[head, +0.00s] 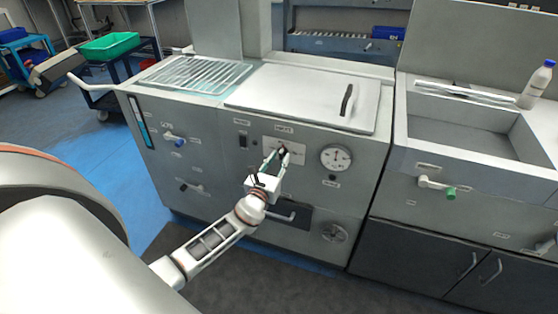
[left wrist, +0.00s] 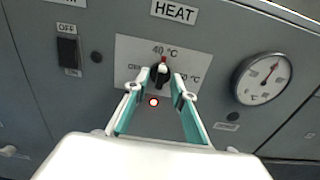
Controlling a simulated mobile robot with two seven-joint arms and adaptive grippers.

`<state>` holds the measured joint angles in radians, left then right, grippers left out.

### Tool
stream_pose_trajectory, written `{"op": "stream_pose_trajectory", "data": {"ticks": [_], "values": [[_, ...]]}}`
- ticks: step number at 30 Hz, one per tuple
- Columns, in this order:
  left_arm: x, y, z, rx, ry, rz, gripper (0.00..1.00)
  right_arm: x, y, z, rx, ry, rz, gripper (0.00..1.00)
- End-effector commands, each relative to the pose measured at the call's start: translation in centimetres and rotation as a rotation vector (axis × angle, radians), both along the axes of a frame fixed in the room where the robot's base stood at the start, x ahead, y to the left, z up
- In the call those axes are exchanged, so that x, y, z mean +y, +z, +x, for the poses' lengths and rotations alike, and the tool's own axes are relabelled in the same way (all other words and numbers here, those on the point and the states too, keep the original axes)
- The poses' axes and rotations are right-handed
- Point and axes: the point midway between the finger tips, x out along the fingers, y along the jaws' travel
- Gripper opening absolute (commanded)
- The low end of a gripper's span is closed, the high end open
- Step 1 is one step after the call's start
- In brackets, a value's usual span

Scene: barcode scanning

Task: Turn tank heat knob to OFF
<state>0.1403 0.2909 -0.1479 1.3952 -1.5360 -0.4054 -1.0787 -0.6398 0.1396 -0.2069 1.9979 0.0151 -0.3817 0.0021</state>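The black heat knob (left wrist: 161,76) sits on a light plate (left wrist: 128,52) under a HEAT label (left wrist: 174,11) in the left wrist view. Its red and white pointer aims up at the 40 °C mark. The plate's left marking is partly hidden by a fingertip; a °C marking shows at right. My left gripper (left wrist: 160,88) has one finger on each side of the knob, with narrow gaps seeming to show; contact cannot be told for sure. In the head view, my left gripper (head: 277,156) is at the plate on the tank front. My right gripper is not in view.
A round dial gauge (head: 336,158) is right of the plate, and an OFF-marked switch (left wrist: 68,52) is left. The tank lid (head: 300,95) is closed. A sink (head: 470,135) with a white bottle (head: 537,84) stands at right. A green bin (head: 109,46) sits at back left.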

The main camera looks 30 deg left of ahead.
Motion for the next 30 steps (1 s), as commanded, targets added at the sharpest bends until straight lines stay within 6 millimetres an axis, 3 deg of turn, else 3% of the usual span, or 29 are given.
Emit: {"op": "stream_pose_trajectory", "data": {"ticks": [7, 10, 11, 22, 30], "values": [[0.0, 0.0, 0.1, 0.001, 0.000, -0.001, 0.25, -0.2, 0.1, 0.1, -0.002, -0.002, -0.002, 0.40], [0.0, 0.0, 0.1, 0.001, 0.000, -0.001, 0.02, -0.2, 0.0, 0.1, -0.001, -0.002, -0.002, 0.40], [0.0, 0.0, 0.1, 0.001, 0.000, -0.001, 0.00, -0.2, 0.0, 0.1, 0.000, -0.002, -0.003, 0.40], [0.0, -0.1, 0.0, -0.005, -0.001, -0.026, 0.00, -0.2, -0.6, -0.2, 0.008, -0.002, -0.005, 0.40], [0.0, -0.4, 0.0, -0.036, 0.000, -0.160, 0.00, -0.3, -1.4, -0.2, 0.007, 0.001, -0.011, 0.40]]}}
